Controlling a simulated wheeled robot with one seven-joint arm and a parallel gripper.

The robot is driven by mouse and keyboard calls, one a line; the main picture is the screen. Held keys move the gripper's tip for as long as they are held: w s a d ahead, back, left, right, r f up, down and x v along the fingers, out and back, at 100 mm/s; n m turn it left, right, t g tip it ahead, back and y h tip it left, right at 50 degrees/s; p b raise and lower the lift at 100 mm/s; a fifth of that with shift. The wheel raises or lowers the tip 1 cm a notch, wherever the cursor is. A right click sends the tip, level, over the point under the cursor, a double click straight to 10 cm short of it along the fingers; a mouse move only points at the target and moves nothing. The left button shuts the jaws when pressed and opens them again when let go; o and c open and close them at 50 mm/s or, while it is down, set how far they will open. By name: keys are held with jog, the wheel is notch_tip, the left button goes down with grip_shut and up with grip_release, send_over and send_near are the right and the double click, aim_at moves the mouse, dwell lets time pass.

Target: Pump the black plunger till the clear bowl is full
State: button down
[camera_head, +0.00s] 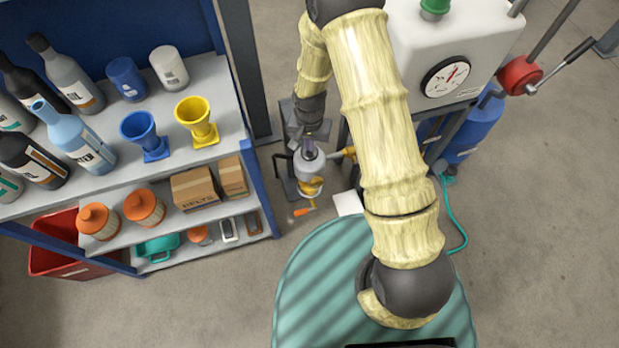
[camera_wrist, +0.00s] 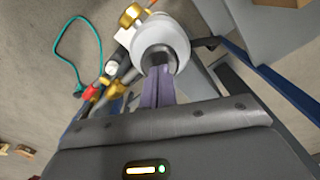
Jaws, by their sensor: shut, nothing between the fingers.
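My gripper (camera_head: 309,148) is shut and empty, its fingers pointing down at the top of a small filter unit. A brass fitting (camera_wrist: 131,15) shows beside the unit.
A shelf (camera_head: 210,135) with bottles, funnels, jars and boxes stands at the left. A white tank with a gauge (camera_head: 445,76) and a red-hubbed lever (camera_head: 519,76) stand at the right. A teal hose (camera_head: 455,215) lies on the floor. Open floor lies at lower right.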

jog(key=shift+f+b, duration=0.85)
jog(key=shift+f, duration=0.6)
jog(key=shift+r, duration=0.2)
jog(key=shift+r+p, duration=1.45)
jog(key=shift+r, duration=0.1)
jog(key=shift+f, duration=0.2)
jog(key=shift+f+b, duration=1.05)
jog(key=shift+f, duration=0.45)
jog(key=shift+r, duration=0.1)
jog(key=shift+r+p, duration=1.4)
jog(key=shift+r, duration=0.2)
